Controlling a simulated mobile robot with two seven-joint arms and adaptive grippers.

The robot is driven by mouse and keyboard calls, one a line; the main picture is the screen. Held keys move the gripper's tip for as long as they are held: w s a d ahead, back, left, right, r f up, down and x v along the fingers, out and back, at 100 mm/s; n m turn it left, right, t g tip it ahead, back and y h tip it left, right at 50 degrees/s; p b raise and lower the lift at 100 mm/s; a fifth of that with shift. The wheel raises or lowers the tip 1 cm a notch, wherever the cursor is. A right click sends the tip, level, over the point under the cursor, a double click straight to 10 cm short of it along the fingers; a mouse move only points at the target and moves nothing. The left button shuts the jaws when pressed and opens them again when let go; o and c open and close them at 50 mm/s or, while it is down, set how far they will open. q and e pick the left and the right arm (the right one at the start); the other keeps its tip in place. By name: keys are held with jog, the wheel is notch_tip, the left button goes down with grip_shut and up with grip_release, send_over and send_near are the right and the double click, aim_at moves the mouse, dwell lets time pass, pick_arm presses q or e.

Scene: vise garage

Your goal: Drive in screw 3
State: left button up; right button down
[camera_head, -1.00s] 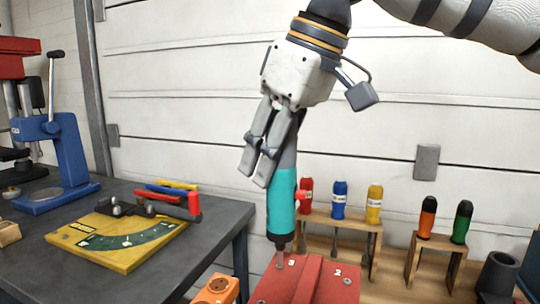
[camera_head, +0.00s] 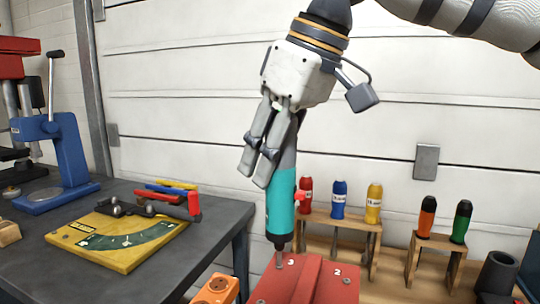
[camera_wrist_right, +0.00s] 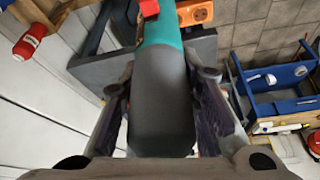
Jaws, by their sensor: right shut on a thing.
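My right gripper (camera_head: 262,172) is shut on a teal and grey power screwdriver (camera_head: 281,205), which it holds nearly upright, tip down. In the right wrist view the fingers (camera_wrist_right: 163,100) clasp the grey body of the screwdriver (camera_wrist_right: 163,95) from both sides. The screwdriver's tip is at screw 3 (camera_head: 279,262), by the "3" label on the red block (camera_head: 312,285). Whether the bit sits in the screw head is too small to tell. Other screws show on the block, one near the "2" label (camera_head: 346,281). My left gripper is not in view.
A wooden rack (camera_head: 345,231) with red, blue and yellow handled tools stands behind the block. A second rack (camera_head: 437,246) holds orange and green handles. An orange block (camera_head: 213,290) is left of the red one. The dark table (camera_head: 190,250) carries a yellow board (camera_head: 120,258).

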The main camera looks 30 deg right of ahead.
dwell(0.3)
jog(key=shift+r, duration=3.5)
